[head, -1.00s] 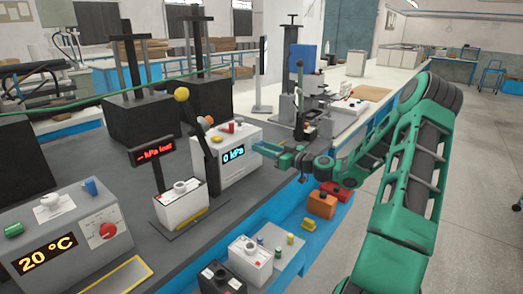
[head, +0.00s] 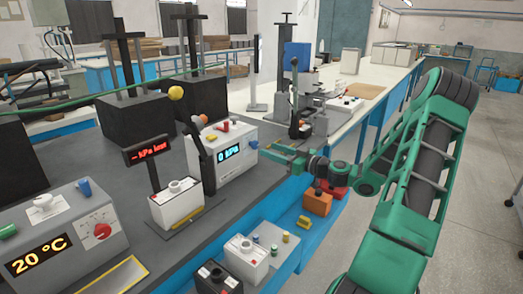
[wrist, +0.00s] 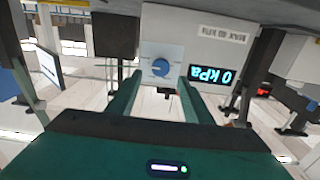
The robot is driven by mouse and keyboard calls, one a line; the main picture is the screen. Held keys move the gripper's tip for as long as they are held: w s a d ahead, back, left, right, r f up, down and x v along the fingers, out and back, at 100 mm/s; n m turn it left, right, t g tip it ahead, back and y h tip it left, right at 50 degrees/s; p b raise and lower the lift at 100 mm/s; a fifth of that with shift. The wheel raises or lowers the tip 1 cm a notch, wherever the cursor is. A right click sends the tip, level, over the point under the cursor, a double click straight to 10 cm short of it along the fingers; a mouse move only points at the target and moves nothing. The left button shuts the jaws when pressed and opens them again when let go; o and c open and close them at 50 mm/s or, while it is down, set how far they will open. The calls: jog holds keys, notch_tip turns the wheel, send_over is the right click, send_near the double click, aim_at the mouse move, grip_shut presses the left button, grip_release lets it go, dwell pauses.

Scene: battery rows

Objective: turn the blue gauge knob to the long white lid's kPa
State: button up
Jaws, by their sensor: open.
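The blue gauge knob (wrist: 160,67) is on the face of a white box, beside a display (wrist: 212,76) reading 0 kPa, upside down in the wrist view. The same box (head: 234,168) stands at the bench edge in the head view. My gripper (wrist: 160,84) is open and faces the knob, with its fingers on either side of the line to it; contact is not clear. In the head view my gripper (head: 270,151) is at the right of the box. A white-lidded battery (head: 177,204) stands below a red-lit kPa sign (head: 149,150). I cannot tell which lid is the long one.
A temperature box (head: 65,240) showing 20 °C is at the left front. A white battery (head: 246,260) and a dark one (head: 217,280) are at the front. An orange battery (head: 317,202) lies below my arm. A black lever with a yellow ball (head: 176,92) rises near the gauge box.

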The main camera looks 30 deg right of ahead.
jog(key=shift+v, duration=1.9)
